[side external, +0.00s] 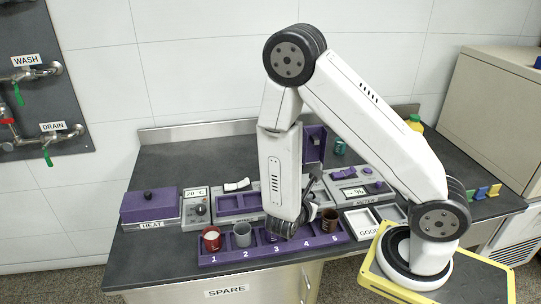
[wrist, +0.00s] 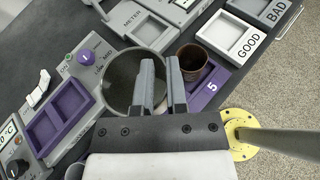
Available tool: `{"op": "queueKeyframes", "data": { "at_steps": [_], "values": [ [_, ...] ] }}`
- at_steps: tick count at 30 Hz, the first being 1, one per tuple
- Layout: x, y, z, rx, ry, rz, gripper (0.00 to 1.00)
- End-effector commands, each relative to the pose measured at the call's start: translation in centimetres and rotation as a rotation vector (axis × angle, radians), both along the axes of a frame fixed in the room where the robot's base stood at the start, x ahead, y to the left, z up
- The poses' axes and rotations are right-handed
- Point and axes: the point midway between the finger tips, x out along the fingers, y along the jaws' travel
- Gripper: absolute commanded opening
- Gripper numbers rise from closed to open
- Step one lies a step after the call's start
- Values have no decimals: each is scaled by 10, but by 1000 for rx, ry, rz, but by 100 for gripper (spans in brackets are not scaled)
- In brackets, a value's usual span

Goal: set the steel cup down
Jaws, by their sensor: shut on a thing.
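The steel cup (wrist: 121,84) shows in the wrist view as a wide round rim with a dark grey inside, seen from above. My gripper (wrist: 163,72) is shut on its right-hand wall, one finger inside the rim and one outside. I cannot tell whether the cup's base touches anything below.
A brown cup (wrist: 192,67) stands in slot 5, close right of my fingers. A red cup (side external: 211,240) with white contents is in slot 1, and a grey cup (side external: 242,236) in slot 2. The GOOD tray (wrist: 229,31) looks empty. Purple-knobbed devices stand behind the rack.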

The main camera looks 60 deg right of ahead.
Motion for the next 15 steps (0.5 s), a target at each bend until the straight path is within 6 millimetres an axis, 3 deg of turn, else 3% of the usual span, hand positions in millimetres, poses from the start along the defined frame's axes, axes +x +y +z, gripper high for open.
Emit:
{"op": "queueKeyframes", "data": {
  "at_steps": [7, 15],
  "values": [
    [0, 0, -23, 0, 2, 0, 0],
    [0, 0, -30, 0, 0, 0, 0]
  ]
}}
